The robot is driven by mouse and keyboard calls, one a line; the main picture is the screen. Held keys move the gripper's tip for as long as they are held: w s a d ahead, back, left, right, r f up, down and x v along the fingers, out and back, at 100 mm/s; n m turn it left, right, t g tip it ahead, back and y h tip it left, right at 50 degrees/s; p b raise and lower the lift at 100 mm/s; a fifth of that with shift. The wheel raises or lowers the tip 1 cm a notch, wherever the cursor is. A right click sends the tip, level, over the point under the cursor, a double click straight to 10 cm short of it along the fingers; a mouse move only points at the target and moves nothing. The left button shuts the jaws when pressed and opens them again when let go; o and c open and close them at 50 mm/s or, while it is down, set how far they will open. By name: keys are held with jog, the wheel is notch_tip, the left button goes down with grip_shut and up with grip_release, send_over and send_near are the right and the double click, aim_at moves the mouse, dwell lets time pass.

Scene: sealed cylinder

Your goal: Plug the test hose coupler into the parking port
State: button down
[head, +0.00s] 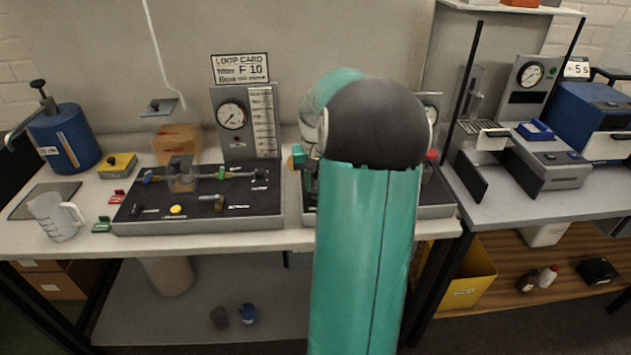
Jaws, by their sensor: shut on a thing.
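My arm (366,250) rises through the middle of the picture, and its dark joint hides what lies behind it. My gripper is hidden behind the arm, so neither its jaws nor anything in them shows. I cannot make out the test hose coupler or the parking port for certain. A left test panel (160,222) carries a horizontal pipe, a clear box (181,174), small fittings and a yellow button (176,210). A second panel (437,211) is mostly covered by my arm.
A gauge board (232,115) stands behind the left panel, beneath a "LOOP CARD F 10" sign (240,69). A blue pump tank (63,139), yellow box (117,166) and clear jug (55,217) stand at left. A thin white line (158,50) hangs behind. Grey machines (545,160) stand at right.

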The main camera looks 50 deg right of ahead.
dwell(0.9)
jog(key=c, duration=1.1)
grip_release()
jog(key=shift+f, duration=0.1)
notch_tip(320, 180, up, 14)
jog(key=shift+f, duration=0.1)
